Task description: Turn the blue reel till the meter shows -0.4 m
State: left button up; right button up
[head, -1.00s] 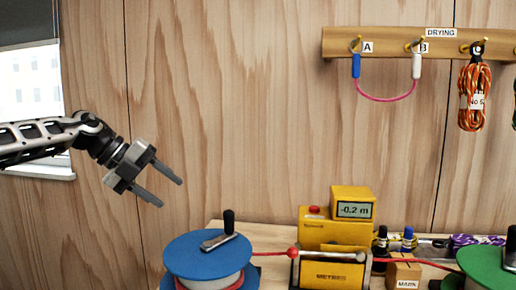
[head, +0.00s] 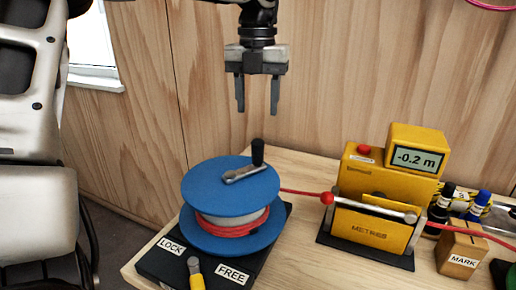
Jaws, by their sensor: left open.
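The blue reel (head: 212,191) stands on a black base at the table's left, with red cord (head: 237,231) wound on its hub. Its crank arm carries a black upright knob (head: 258,152) at the reel's back right. The yellow meter (head: 365,180) stands right of it, and its display (head: 417,159) reads -0.2 m. The cord runs from the reel past a red ball (head: 327,198) to the meter. My left gripper (head: 257,106) is open and empty, pointing down above the knob and apart from it. My right gripper is out of view.
A yellow-handled lever (head: 196,275) sits at the base's front, between the LOCK (head: 171,245) and FREE (head: 232,274) labels, nearer LOCK. A wooden MARK block (head: 461,250) and marker pens (head: 478,204) stand right of the meter. The wooden wall is close behind.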

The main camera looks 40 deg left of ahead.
aim_at(254, 149)
pick_arm(q)
notch_tip(254, 149, down, 12)
jog(key=shift+r+p, duration=0.25)
jog(key=shift+p, duration=0.15)
jog(key=c, duration=1)
jog(key=shift+w+a, duration=0.1)
jog(key=shift+a, duration=0.5)
jog(key=a, duration=0.2)
jog(key=s+a, duration=0.1)
jog(key=a, duration=0.1)
jog(key=shift+s+a, duration=0.1)
jog(key=shift+a, duration=0.05)
jog(key=shift+s+a, duration=0.95)
jog(key=shift+s, duration=0.1)
